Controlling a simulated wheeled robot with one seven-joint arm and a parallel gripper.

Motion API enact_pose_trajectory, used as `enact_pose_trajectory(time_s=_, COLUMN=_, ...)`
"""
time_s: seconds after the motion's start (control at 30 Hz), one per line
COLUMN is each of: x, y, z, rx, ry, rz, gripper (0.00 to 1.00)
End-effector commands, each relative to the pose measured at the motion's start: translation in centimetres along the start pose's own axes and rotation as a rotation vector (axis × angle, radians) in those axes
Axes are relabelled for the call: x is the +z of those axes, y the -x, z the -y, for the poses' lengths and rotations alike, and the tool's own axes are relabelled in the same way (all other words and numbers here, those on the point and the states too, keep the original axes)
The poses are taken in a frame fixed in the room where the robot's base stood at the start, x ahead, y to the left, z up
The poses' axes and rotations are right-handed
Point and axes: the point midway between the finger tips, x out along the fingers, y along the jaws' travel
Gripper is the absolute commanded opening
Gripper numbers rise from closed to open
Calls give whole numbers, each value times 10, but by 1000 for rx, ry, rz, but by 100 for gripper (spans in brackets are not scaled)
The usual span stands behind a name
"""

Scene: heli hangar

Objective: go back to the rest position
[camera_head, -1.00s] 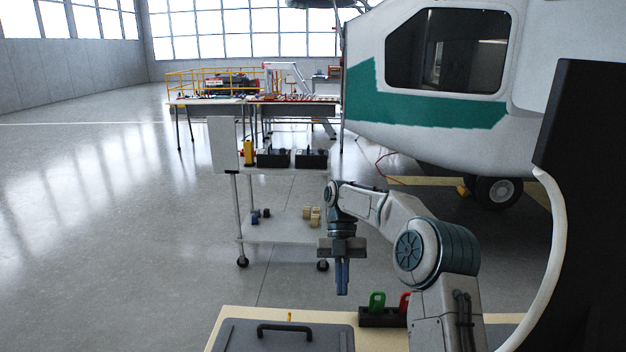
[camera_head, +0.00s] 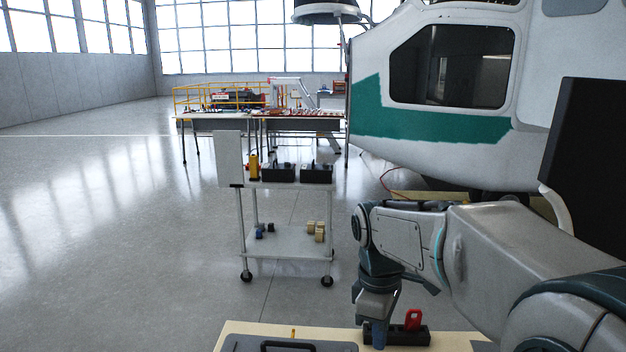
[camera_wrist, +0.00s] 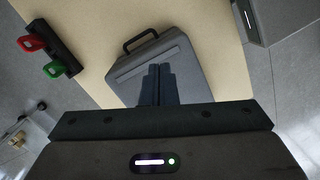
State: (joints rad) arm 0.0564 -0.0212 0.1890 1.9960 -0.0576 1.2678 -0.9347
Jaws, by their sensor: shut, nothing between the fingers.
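My gripper (camera_head: 378,332) is at the lower middle right in the head view, pointing down in front of a black holder. Its fingers (camera_wrist: 158,84) are together and empty in the wrist view, seen over a grey case. The grey case (camera_wrist: 190,72) lies on a pale wooden table top (camera_wrist: 100,22), its black handle toward the far side. The case also shows at the bottom edge of the head view (camera_head: 240,345). I cannot tell the exact height of the fingers above the case.
A black holder (camera_head: 418,336) carries a red-handled item (camera_head: 413,319) and a green-handled one (camera_wrist: 53,68), the latter hidden in the head view. A white cart (camera_head: 285,240) stands beyond the table. A helicopter (camera_head: 440,130) fills the right. Open floor (camera_head: 110,250) lies left.

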Motion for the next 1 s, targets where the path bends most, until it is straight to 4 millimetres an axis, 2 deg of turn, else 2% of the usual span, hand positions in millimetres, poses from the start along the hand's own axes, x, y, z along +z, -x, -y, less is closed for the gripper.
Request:
enact_pose_trajectory(time_s=0.3, x=48, y=-16, z=47, rx=117, ry=-589, rz=-155, gripper=0)
enact_pose_trajectory(time_s=0.5, x=70, y=-32, z=70, rx=134, ry=-907, rz=-278, gripper=0)
enact_pose_trajectory(time_s=0.7, x=78, y=-42, z=81, rx=127, ry=-1068, rz=-346, gripper=0)
enact_pose_trajectory(time_s=1.0, x=79, y=-44, z=82, rx=125, ry=-1091, rz=-355, gripper=0)
